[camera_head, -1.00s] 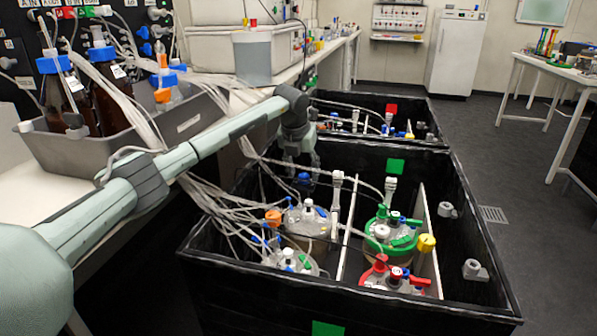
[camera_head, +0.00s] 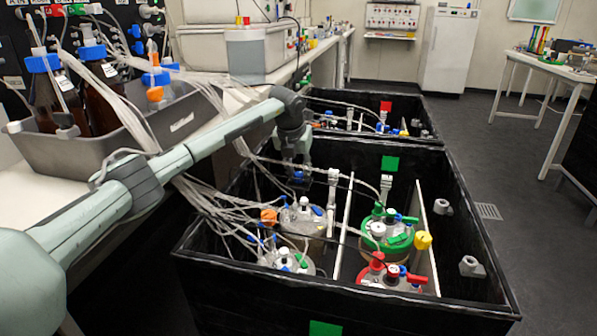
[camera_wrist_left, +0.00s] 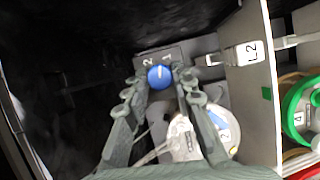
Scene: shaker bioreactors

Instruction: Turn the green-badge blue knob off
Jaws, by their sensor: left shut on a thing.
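The blue knob (camera_wrist_left: 159,77) sits on a dark plate marked 1 and 2 inside the black box (camera_head: 468,225) that bears green badges (camera_head: 390,163). Its white pointer line points up toward the marks in the left wrist view; I cannot tell its exact setting. My left gripper (camera_wrist_left: 160,83) is shut on the knob, with one finger on each side. In the head view the knob (camera_head: 298,176) shows as a small blue spot beneath the gripper (camera_head: 297,168). My right gripper is not in view.
Several vessels stand in the same box, including a green-lidded one (camera_head: 390,233) and a red-lidded one (camera_head: 388,272). A white divider (camera_wrist_left: 251,95) stands beside the knob. Tubing crosses the box's left side. Another box with a red badge (camera_head: 386,106) lies behind.

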